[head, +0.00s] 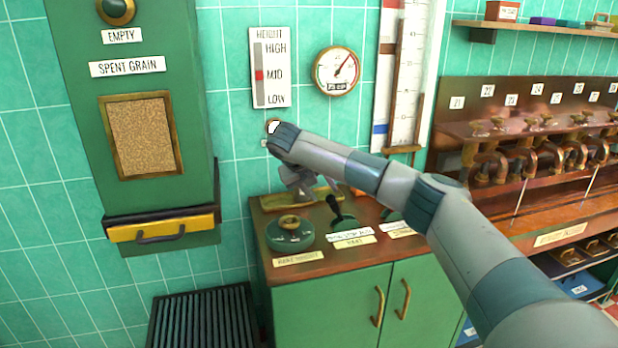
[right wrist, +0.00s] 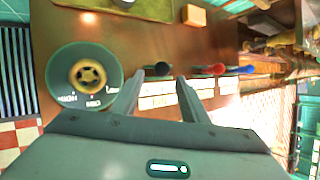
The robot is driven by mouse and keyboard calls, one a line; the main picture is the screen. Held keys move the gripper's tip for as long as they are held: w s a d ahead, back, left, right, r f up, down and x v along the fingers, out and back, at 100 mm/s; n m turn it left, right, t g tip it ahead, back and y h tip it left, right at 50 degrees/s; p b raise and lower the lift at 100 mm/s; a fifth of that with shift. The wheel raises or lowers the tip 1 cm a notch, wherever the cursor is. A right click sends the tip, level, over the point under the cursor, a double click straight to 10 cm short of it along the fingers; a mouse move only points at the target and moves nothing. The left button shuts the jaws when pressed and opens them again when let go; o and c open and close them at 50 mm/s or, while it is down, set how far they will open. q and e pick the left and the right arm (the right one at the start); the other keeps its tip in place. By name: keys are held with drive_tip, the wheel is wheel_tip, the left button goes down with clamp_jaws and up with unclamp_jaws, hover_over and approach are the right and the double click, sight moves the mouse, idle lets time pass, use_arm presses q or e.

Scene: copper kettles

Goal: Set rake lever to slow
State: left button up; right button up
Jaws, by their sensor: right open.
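The rake lever (head: 336,208) is a black-knobbed handle on a green base on the cabinet top, leaning towards the upper left in the head view. A small label strip in front of it is too small to read surely. In the right wrist view its dark knob (right wrist: 158,69) appears between and just beyond the fingertips. My right gripper (head: 312,188) is above the cabinet, just behind and left of the lever in the head view. In the right wrist view the right gripper (right wrist: 160,80) has its two fingers apart, with nothing held. My left gripper is not in view.
A green round dial (head: 290,233) with a brass knob sits left of the lever. A red knob (right wrist: 215,69) and a blue knob (right wrist: 246,70) stand to the right in the wrist view. A gauge (head: 336,71) and height scale (head: 270,68) hang on the wall behind.

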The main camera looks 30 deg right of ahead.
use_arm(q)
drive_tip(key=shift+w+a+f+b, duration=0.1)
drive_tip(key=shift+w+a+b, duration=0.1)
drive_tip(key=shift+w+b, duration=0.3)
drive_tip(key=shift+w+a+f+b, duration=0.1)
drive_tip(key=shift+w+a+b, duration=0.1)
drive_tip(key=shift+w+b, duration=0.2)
use_arm(e)
drive_tip(key=v, duration=0.9)
drive_tip(key=shift+s+a+r, duration=0.15)
drive_tip(key=shift+a+r, duration=0.05)
drive_tip(key=shift+r, duration=0.1)
